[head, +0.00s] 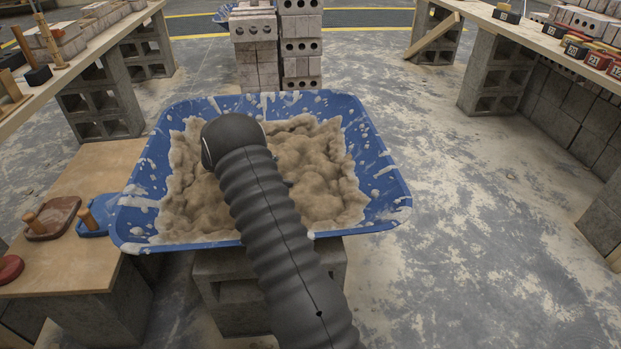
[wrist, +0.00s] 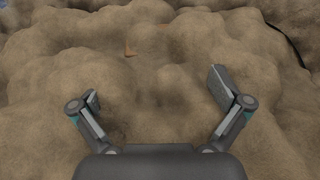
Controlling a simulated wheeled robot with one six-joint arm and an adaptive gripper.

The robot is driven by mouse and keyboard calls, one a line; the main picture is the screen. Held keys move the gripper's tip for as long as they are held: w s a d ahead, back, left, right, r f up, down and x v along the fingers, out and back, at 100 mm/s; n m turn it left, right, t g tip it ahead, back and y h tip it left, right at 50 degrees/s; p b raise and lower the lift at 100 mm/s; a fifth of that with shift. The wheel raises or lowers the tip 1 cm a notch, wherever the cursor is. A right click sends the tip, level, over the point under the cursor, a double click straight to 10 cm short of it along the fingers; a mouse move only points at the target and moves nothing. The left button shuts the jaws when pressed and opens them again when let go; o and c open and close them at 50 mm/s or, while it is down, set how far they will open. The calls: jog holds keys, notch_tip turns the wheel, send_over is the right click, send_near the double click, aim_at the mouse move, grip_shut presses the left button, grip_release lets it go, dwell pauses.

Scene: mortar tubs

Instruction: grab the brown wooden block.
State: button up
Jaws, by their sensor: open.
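My gripper (wrist: 160,90) is open and empty in the wrist view, its two fingers spread just over lumpy tan mortar (wrist: 165,120). Small orange-brown bits (wrist: 130,50) show at the mortar's surface beyond the fingers, mostly covered; I cannot tell whether they belong to the brown wooden block. No whole block is visible in the tub. In the head view my arm reaches over the blue tub (head: 388,190), which is full of mortar (head: 330,165). The gripper itself is hidden behind the arm there.
The tub stands on a grey concrete block (head: 235,312). A low wooden bench (head: 85,185) with hand floats (head: 52,217) is at its left. Brick stacks (head: 302,45) stand behind. Loaded workbenches flank both sides. The floor at right is clear.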

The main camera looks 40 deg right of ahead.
aim_at(301, 175)
jog(key=shift+x, duration=3.35)
jog(key=c, duration=1)
